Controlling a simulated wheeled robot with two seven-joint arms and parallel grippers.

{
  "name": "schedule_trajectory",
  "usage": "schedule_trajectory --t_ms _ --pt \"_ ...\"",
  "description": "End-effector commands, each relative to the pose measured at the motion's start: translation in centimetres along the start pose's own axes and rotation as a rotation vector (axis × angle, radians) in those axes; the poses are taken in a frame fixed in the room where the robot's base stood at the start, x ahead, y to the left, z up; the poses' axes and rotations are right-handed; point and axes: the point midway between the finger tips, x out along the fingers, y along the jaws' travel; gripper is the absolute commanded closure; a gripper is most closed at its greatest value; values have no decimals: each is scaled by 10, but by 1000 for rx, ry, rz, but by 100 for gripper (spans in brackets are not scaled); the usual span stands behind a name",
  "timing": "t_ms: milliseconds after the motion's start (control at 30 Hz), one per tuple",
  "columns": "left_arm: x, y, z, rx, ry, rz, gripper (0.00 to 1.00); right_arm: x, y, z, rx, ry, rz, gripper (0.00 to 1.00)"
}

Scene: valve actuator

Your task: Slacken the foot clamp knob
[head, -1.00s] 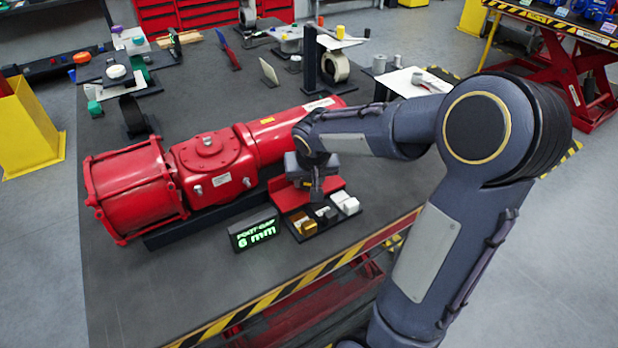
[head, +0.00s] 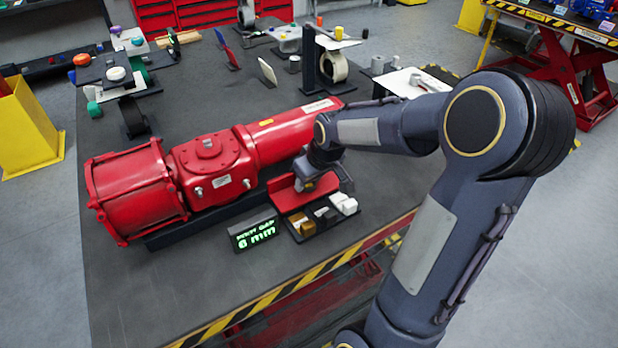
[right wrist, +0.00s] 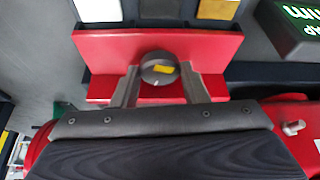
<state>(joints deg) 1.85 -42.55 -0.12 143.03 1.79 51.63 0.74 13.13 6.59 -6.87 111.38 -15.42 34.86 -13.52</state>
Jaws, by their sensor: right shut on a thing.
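The foot clamp knob (right wrist: 157,68) is a dark round knob with a yellow mark, on a red bracket (right wrist: 240,88). In the right wrist view my right gripper (right wrist: 158,80) has one finger on each side of the knob and is shut on it. In the head view my right gripper (head: 316,180) is at the red bracket (head: 291,199) beside the red actuator (head: 212,170), and my own wrist hides the knob there. The display (head: 254,234) reads "FOOT GAP 6 mm". My left gripper is not in view.
A dark tray with brass, dark and white blocks (head: 343,204) lies in front of the bracket. The front of the bench (head: 190,285) is clear up to its striped edge. Stands and small parts fill the back.

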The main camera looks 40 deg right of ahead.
Motion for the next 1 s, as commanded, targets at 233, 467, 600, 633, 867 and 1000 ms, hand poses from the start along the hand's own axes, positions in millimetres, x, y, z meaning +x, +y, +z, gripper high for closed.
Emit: schedule_trajectory --t_ms 233,467,600,633,867,1000 --pt "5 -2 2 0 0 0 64 0 2 0 -109 1 -44 83" --pt "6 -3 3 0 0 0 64 0 2 0 -154 0 -62 83" --pt "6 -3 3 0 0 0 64 0 2 0 -160 0 -65 83" --pt "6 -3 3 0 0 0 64 0 2 0 -161 0 -65 83" --pt "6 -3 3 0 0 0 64 0 2 0 -160 -1 -64 83" --pt "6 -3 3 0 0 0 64 0 2 0 -160 0 -64 42"
